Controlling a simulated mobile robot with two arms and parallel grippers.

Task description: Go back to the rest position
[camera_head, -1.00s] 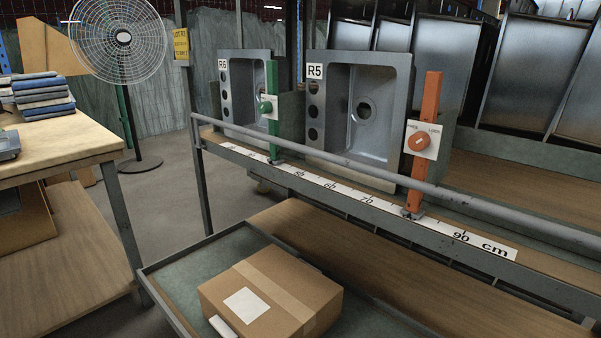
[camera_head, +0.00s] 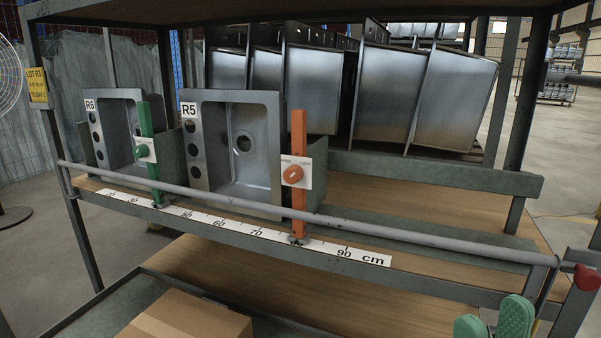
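My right gripper (camera_head: 491,320) shows at the bottom right edge, with two green rounded fingertips standing apart and nothing seen between them. The rest of it is cut off by the frame. It is in front of the rack, below the right end of the grey rail (camera_head: 400,234). My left gripper is not in view. Two steel sinks stand on the rack shelf, one labelled R5 (camera_head: 220,160) and one labelled R6 (camera_head: 118,135). A green upright (camera_head: 146,130) and an orange upright (camera_head: 299,215) with an orange knob stand in front of them.
A cm scale strip (camera_head: 250,231) runs along the shelf edge. The rail ends at a red cap (camera_head: 587,278) near a post. A cardboard box (camera_head: 190,318) sits low at the front. More steel sinks (camera_head: 455,100) stand behind. The shelf right of R5 is bare.

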